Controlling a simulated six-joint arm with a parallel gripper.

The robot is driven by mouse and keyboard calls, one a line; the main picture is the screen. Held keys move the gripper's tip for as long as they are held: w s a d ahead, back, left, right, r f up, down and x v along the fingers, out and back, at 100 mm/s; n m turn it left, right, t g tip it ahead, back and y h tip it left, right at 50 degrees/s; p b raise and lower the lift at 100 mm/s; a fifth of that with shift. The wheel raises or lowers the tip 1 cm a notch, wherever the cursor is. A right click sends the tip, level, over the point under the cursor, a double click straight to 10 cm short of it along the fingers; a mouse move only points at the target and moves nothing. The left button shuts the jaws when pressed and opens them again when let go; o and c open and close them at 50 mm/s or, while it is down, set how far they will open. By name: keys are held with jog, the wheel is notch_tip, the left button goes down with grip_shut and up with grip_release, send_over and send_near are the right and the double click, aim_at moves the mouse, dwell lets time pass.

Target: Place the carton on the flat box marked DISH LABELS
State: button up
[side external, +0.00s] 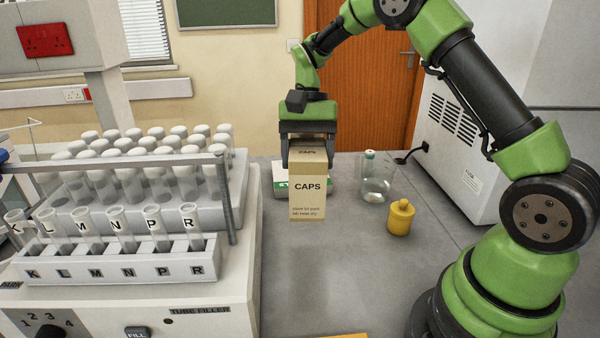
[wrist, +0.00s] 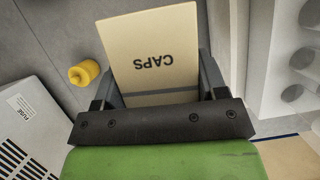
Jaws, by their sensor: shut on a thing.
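The tan carton marked CAPS (side external: 307,190) is upright between the fingers of my gripper (side external: 311,152), which is shut on its upper part. In the wrist view the carton (wrist: 152,60) shows its marked face between the fingers of my gripper (wrist: 158,88). I cannot tell whether its base touches the bench. No box with a readable DISH LABELS mark is in view. A yellow-orange edge (side external: 345,335) shows at the bottom of the side view; what it belongs to is cut off.
A white and green box (side external: 282,182), partly hidden, lies behind the carton. A glass flask (side external: 376,185) and a yellow bottle (side external: 400,217) stand to the right. The tube rack (side external: 120,270) stands left on the filler. Grey bench (side external: 320,280) is clear in front.

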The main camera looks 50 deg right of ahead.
jog(key=w+d+r+m+t+h, duration=0.15)
jog(key=w+d+m+t, duration=0.3)
jog(key=d+m, duration=0.6)
jog(key=w+d+r+m+t+h, duration=0.1)
jog(key=w+d+m+t+h, duration=0.3)
jog(key=m, duration=1.2)
notch_tip(320, 180, down, 10)
jog(key=w+g+y, duration=0.1)
jog(key=y, duration=0.1)
jog(key=shift+w+d+r, duration=0.2)
jog(key=shift+d+r, duration=0.05)
jog(key=shift+d, duration=0.2)
jog(key=shift+f+n, duration=0.1)
jog(key=shift+n, duration=0.15)
jog(key=o, duration=1)
jog(key=shift+c, duration=0.2)
